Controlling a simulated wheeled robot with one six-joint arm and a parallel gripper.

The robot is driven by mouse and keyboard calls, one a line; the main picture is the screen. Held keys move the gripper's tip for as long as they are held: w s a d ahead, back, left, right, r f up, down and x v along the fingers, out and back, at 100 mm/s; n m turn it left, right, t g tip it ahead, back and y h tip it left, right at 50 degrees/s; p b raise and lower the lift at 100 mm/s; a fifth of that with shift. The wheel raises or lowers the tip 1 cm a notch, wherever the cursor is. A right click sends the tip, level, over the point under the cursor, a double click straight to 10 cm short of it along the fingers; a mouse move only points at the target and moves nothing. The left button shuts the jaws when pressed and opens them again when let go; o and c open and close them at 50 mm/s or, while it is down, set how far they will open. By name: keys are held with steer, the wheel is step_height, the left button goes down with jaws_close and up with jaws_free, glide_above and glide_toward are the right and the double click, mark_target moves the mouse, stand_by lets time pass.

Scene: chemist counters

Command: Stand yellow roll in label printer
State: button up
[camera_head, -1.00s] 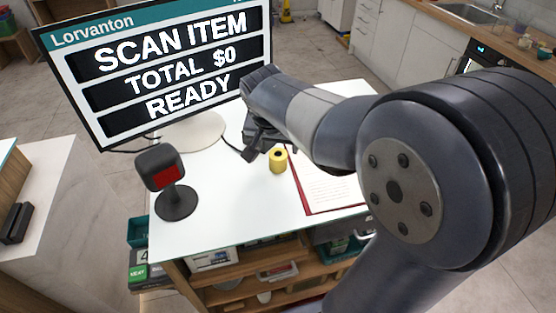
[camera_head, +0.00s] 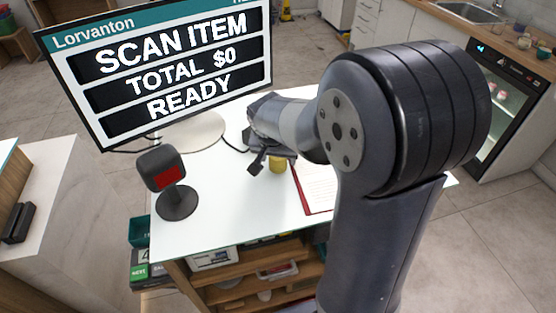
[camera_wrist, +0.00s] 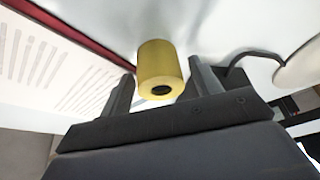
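The yellow roll (camera_head: 278,165) stands on the white counter, just left of the red-edged document, partly hidden by my gripper in the head view. In the wrist view the yellow roll (camera_wrist: 161,68) shows its dark core hole and sits between and just beyond my gripper's fingertips. My gripper (camera_wrist: 163,88) is open, one finger on each side of the roll, and I see no clear contact. In the head view my gripper (camera_head: 270,158) is over the roll. I cannot make out a label printer in either view.
The document in a red folder (camera_head: 314,184) lies right of the roll. A black scanner with a red face (camera_head: 170,180) stands at the left of the counter. The large screen (camera_head: 160,68) stands behind on a white round base (camera_head: 192,132). Free counter (camera_head: 225,205) lies in front.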

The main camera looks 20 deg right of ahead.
steer(key=c, duration=0.9)
